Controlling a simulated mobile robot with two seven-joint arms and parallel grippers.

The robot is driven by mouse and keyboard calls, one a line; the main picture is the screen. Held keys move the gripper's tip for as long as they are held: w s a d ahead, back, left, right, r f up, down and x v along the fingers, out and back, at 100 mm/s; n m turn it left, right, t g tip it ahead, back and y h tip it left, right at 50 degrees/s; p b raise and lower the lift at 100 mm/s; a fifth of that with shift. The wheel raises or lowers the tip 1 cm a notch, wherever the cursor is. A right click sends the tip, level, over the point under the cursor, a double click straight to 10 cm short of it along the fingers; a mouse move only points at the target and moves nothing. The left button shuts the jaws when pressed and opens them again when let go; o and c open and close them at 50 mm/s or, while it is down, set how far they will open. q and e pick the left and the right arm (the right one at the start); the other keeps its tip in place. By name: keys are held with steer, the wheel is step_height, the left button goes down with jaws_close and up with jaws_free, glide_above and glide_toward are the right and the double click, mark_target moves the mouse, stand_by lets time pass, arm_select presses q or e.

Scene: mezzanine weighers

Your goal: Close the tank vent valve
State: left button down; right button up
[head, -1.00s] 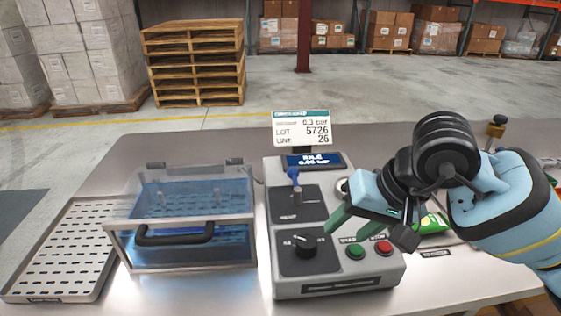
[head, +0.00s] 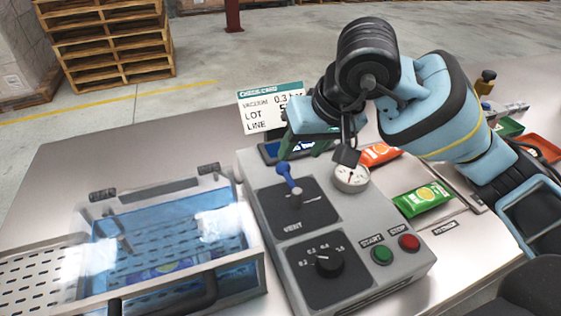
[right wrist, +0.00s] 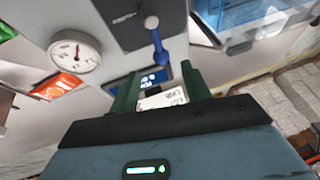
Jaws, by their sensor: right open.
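The vent valve (head: 289,181) is a lever with a blue handle on a silver pivot, on a dark panel marked VENT. Its handle points away from me, toward the display, and slightly left. My right gripper (head: 303,150) is open, its green fingers above the display end of the control box, close beyond the handle's tip. In the right wrist view, the blue handle (right wrist: 159,48) reaches toward the gap between the open right gripper's fingers (right wrist: 158,75); contact cannot be told. The clear tank (head: 255,249) with blue-tinted contents stands left of the box. My left gripper is not in view.
The control box (head: 262,218) also carries a black dial (head: 329,263), a green START button (head: 382,255), a red STOP button (head: 409,242) and a round gauge (head: 351,178). An orange packet (head: 380,154) and a green packet (head: 422,199) lie to its right.

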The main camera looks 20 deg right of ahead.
mark_target(287, 171)
steer(key=shift+x, duration=3.9)
steer(key=shift+s, duration=0.1)
jaws_close()
